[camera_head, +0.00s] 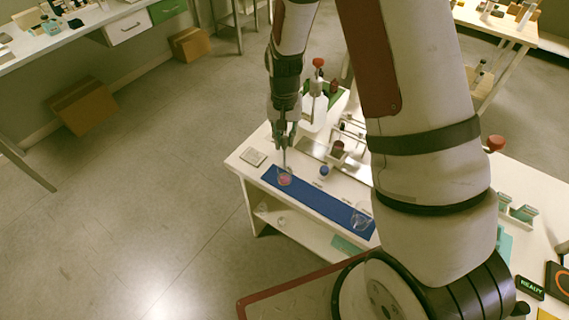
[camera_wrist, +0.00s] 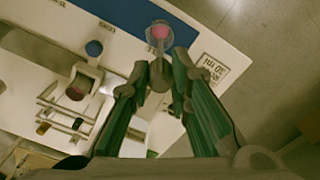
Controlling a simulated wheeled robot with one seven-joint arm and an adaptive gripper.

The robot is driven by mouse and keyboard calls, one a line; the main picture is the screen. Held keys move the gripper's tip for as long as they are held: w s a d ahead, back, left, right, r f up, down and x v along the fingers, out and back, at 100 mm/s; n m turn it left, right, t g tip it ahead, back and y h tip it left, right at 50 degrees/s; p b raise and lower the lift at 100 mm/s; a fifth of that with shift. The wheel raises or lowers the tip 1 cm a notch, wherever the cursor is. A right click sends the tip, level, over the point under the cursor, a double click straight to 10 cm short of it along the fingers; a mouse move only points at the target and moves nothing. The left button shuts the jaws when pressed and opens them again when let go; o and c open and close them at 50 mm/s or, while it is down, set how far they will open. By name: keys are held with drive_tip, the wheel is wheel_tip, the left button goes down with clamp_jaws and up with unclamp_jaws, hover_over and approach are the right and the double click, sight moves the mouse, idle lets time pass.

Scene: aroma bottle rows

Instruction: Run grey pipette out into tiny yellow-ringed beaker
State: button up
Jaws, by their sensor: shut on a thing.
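My gripper (camera_head: 285,135) is shut on the grey pipette (camera_head: 285,160), which hangs tip down. In the wrist view the pipette (camera_wrist: 157,76) shows between the two green-padded fingers. Below it, a small clear beaker (camera_head: 284,180) with pink-red liquid stands at the left end of a blue mat (camera_head: 315,199). The beaker (camera_wrist: 160,34) also shows past the pipette in the wrist view. The pipette tip is at or just over the beaker's mouth; I cannot tell how deep. The beaker's ring colour is too small to tell.
A larger clear beaker (camera_head: 362,217) stands at the mat's right end. A blue-topped item (camera_head: 324,171) is just behind the mat. A small sign (camera_head: 253,157) lies left of the mat. A metal rack (camera_head: 345,140) and red-knobbed stand (camera_head: 318,64) are behind.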

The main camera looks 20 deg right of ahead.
drive_tip(key=shift+r+p, duration=0.65)
drive_tip(key=shift+r, duration=1.35)
